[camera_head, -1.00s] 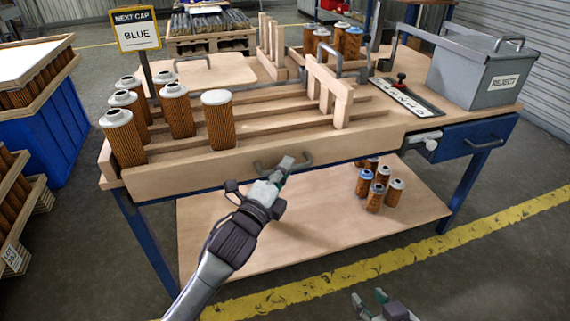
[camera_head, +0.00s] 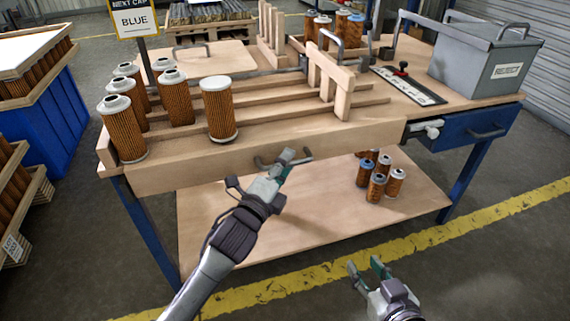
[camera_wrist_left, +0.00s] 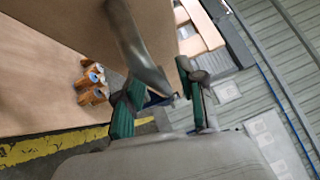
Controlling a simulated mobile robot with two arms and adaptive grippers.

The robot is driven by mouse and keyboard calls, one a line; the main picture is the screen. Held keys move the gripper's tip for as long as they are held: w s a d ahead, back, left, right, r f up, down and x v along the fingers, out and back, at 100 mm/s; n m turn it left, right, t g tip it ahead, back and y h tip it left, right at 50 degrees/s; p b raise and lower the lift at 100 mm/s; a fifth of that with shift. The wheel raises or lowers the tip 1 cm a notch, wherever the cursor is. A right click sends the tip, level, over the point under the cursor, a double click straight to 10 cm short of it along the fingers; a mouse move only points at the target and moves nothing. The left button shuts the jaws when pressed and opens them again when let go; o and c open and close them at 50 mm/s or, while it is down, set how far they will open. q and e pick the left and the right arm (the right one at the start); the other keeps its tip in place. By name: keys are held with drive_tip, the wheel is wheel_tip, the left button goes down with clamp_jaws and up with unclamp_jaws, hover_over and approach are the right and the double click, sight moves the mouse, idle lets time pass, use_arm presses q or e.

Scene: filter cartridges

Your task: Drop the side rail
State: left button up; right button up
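The side rail (camera_head: 200,171) is the long pale wooden board along the front of the workbench. It stands upright, with a grey bar handle (camera_head: 266,164) on its outer face. My left gripper (camera_head: 291,160) is at the right part of this handle. In the left wrist view the handle (camera_wrist_left: 141,50) runs between the two green fingers (camera_wrist_left: 158,88), which stand apart with gaps beside the bar. Contact is not clear. My right gripper (camera_head: 367,269) is open and empty at the lower right, away from the bench.
Several orange filter cartridges with white caps (camera_head: 218,108) stand behind the rail in wooden lanes. A wooden gate (camera_head: 342,95) and a grey reject bin (camera_head: 480,65) are further right. More cartridges (camera_head: 377,187) stand on the lower shelf (camera_head: 300,222). A sign reads BLUE (camera_head: 135,20).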

use_arm(q)
drive_tip(key=v, duration=1.2)
